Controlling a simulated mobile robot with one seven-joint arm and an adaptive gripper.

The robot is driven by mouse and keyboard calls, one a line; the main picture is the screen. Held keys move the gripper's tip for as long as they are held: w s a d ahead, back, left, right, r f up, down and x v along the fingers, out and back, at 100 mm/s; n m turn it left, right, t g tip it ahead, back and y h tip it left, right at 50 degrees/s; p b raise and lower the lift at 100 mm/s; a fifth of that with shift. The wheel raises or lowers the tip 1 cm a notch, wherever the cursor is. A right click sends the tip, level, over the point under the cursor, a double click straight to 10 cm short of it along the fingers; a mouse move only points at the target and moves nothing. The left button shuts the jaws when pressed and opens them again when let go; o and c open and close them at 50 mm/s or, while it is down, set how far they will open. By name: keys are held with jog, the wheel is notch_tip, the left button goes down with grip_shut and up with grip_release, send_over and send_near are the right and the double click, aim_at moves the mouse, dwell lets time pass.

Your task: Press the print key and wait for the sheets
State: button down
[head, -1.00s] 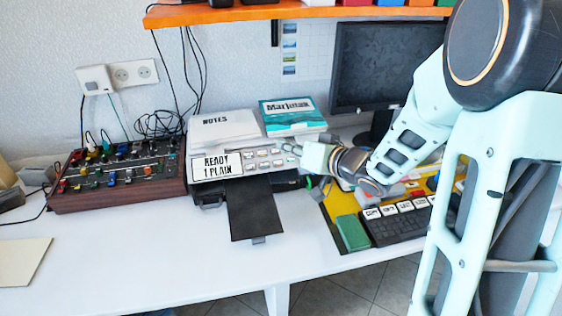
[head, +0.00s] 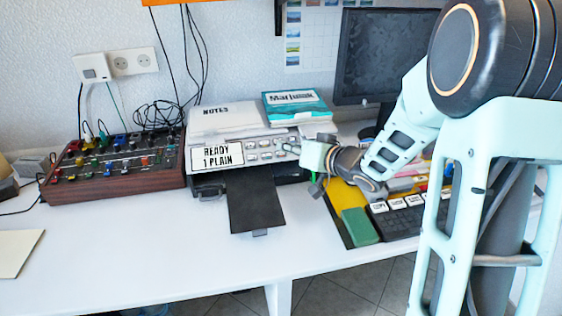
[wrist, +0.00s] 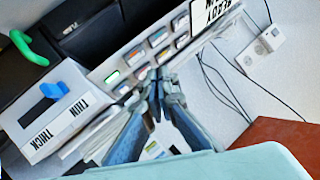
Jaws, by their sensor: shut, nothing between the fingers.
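The printer (head: 205,180) stands on the desk with its panel facing front. Its display (head: 217,156) reads "READY 1 PLAIN". Several small keys (head: 265,143) sit right of the display. In the wrist view, the key panel (wrist: 128,58) shows one green-lit key (wrist: 113,78); the key labels are too small to read. My gripper (head: 289,148) is shut and empty at the right end of the panel. In the wrist view my gripper's fingertips (wrist: 158,76) are close to the keys; I cannot tell whether they touch. The black output tray (head: 256,205) looks empty.
Notes (head: 225,119) and a teal book (head: 296,103) lie on top of the printer. A box with a blue slider (wrist: 55,91), marked THIN and THICK, is beside the panel. A mixer (head: 115,172) stands left, a keyboard (head: 400,222) right.

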jog(key=shift+w+a+f, duration=0.15)
jog(key=shift+w+f, duration=0.25)
jog(key=shift+f, duration=0.35)
jog(key=shift+f, duration=0.1)
dwell(0.9)
jog(key=shift+w+f+b, duration=0.25)
jog(key=shift+b, duration=0.05)
jog(key=shift+w+a+f, duration=0.1)
jog(key=shift+w+f, duration=0.05)
jog(key=shift+f, duration=0.25)
dwell(0.6)
jog(key=shift+s+r+p, duration=0.4)
jog(key=shift+r+p, duration=0.25)
jog(key=shift+r, duration=0.1)
jog(key=shift+r, duration=0.1)
